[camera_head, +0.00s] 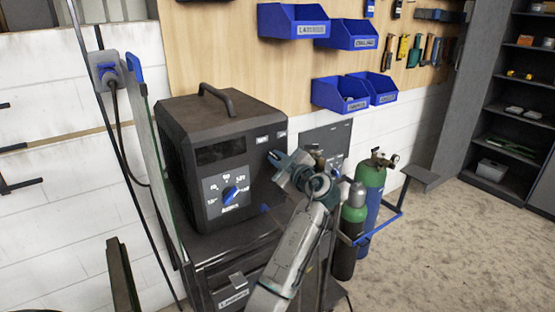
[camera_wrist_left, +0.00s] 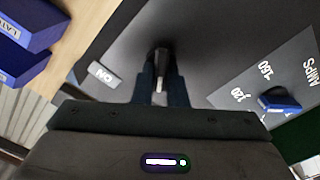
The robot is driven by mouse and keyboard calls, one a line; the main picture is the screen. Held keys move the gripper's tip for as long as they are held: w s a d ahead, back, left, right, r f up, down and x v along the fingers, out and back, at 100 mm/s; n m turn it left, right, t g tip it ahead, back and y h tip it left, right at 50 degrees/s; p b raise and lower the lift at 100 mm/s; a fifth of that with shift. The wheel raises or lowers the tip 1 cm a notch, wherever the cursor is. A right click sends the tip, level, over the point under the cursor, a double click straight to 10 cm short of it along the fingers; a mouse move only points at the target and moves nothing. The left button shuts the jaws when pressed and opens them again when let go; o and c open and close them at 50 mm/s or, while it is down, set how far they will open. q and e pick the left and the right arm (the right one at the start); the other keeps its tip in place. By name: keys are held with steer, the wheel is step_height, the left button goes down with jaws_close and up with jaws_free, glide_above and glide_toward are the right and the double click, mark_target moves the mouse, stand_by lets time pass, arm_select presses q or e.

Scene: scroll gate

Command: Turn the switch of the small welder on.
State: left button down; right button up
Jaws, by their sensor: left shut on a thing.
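The small welder (camera_head: 172,108) is a dark box with a top handle, standing on a cart against the wall. Its front has a blue dial knob (camera_head: 230,194), which also shows at the right of the left wrist view (camera_wrist_left: 280,100). My left gripper (camera_head: 277,160) is at the right side of the welder's front. In the left wrist view, my left gripper (camera_wrist_left: 160,88) is shut on a small dark switch lever (camera_wrist_left: 161,58). A white ON label (camera_wrist_left: 103,73) is left of it. The gripper hides the switch in the head view. My right gripper is not in view.
Blue bins (camera_head: 292,22) and tools hang on the wooden board above. A wall socket (camera_head: 108,70) with a cable is at left. Open floor lies at right, before dark shelves (camera_head: 510,100).

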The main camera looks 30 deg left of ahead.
arm_select(q)
steer(key=m+b, duration=0.2)
steer(key=b, duration=0.1)
steer(key=shift+w+f+m, duration=0.1)
steer(key=shift+f+m, duration=0.05)
steer(key=shift+m, duration=0.15)
steer(key=shift+m+b, duration=0.65)
steer(key=shift+m, duration=0.25)
steer(key=shift+w+d+m+b, duration=0.1)
steer(key=shift+m+b, duration=0.25)
steer(key=shift+m, duration=0.55)
steer(key=shift+w+d+m, duration=0.1)
steer(key=shift+w+m, duration=0.05)
steer(key=shift+m, duration=2.2)
steer(key=shift+w+m, duration=0.15)
steer(key=shift+m, duration=2.2)
steer(key=shift+m+p, duration=0.3)
